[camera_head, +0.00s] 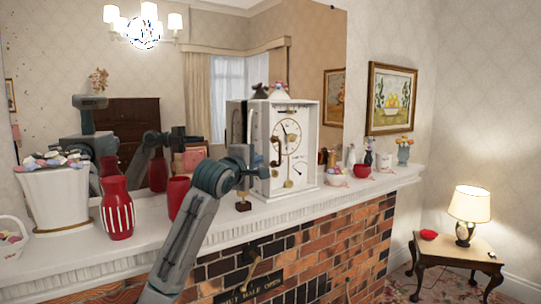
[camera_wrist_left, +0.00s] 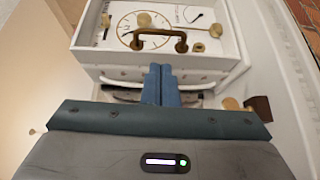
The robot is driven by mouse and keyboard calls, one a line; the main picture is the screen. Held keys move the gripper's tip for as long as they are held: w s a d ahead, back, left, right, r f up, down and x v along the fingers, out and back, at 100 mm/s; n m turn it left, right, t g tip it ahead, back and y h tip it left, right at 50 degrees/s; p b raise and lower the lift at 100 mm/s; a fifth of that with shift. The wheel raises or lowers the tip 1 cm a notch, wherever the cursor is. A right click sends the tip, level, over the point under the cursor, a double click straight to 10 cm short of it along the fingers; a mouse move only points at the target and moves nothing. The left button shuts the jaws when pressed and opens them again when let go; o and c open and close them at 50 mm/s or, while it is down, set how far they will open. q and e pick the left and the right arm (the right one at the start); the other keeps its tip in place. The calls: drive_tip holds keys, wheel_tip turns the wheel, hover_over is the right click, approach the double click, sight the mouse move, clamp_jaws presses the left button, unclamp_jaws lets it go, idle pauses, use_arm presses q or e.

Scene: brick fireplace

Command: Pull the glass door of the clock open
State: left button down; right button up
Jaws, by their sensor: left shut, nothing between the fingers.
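The clock (camera_head: 306,124) is a white box with a round dial on the mantel, right of the picture's middle. It fills the top of the left wrist view (camera_wrist_left: 225,62). A brass handle (camera_head: 275,152) stands upright on its front; in the left wrist view the handle (camera_wrist_left: 158,38) lies across the dial. The glass is too clear to tell where the door sits. My left gripper (camera_head: 262,172) is by the clock's left edge, near the handle. Its blue fingers (camera_wrist_left: 160,70) are shut and empty, apart from the handle. My right gripper is not in view.
Red vases (camera_head: 115,206) and a white planter (camera_head: 55,198) stand left of my arm on the mantel (camera_head: 150,228). Several small vases and a red bowl (camera_head: 362,171) stand right of the clock. A large mirror (camera_head: 140,85) is behind. A lamp (camera_head: 467,206) stands on a side table.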

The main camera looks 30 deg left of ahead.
use_arm(q)
drive_tip(key=w+a+p, duration=0.1)
drive_tip(key=w+p, duration=0.4)
drive_tip(key=w, duration=0.5)
drive_tip(key=shift+a+r, duration=0.3)
drive_tip(key=shift+r, duration=0.1)
drive_tip(key=shift+s+d+f, duration=0.1)
